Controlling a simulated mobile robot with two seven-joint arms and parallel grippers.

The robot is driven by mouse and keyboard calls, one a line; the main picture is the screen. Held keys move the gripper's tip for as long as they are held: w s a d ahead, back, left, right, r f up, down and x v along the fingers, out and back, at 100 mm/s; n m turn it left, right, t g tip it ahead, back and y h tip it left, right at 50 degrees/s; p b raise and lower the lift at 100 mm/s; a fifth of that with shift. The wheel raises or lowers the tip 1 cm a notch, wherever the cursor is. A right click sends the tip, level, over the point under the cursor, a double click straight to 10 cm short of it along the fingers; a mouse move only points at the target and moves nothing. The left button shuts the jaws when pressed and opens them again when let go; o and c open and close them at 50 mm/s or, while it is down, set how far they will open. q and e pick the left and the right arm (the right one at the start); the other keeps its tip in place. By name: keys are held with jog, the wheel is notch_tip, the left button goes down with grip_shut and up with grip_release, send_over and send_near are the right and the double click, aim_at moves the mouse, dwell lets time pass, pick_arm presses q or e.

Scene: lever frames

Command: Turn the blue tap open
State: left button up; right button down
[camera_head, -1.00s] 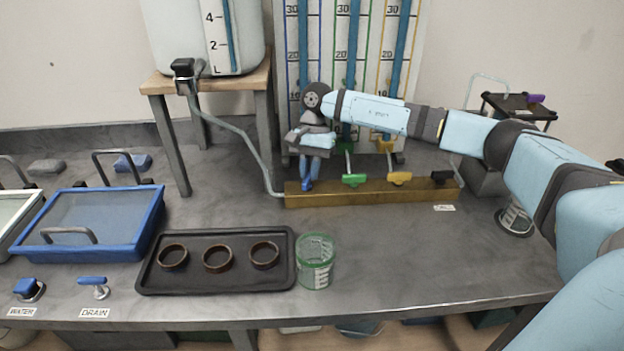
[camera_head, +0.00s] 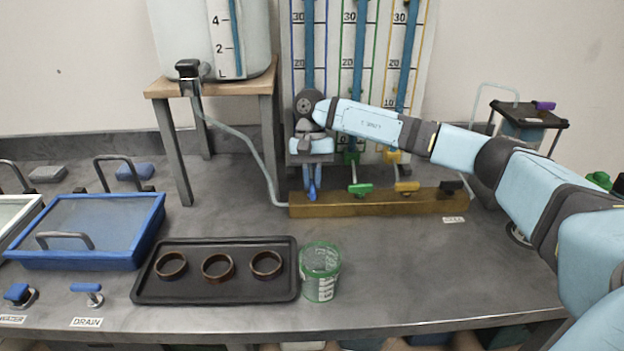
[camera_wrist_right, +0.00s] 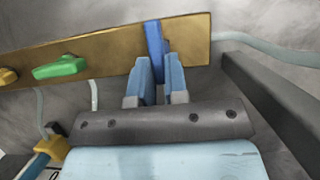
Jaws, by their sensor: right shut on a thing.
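The blue tap (camera_wrist_right: 154,40) is on the brass manifold bar (camera_wrist_right: 110,42). In the right wrist view its lever runs across the bar, while the green tap (camera_wrist_right: 61,68) lies roughly along it. My right gripper (camera_wrist_right: 158,75) is shut on the blue tap's lever, one finger on each side. In the head view my right gripper (camera_head: 312,188) points down at the left end of the bar (camera_head: 375,206) and mostly hides the blue tap. My left gripper is in neither view.
The green tap (camera_head: 360,189), yellow tap (camera_head: 406,187) and black tap (camera_head: 452,186) stand to the right on the bar. A wooden stand (camera_head: 268,85) with a tank is at the left. A black tray (camera_head: 215,292) and a green-rimmed jar (camera_head: 320,272) are in front.

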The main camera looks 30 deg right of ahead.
aim_at(312, 181)
jog(key=c, duration=1.1)
grip_release()
jog(key=shift+c, duration=0.2)
jog(key=shift+r, duration=0.1)
notch_tip(312, 181, up, 20)
jog(key=p, duration=0.3)
jog(key=shift+s, duration=0.1)
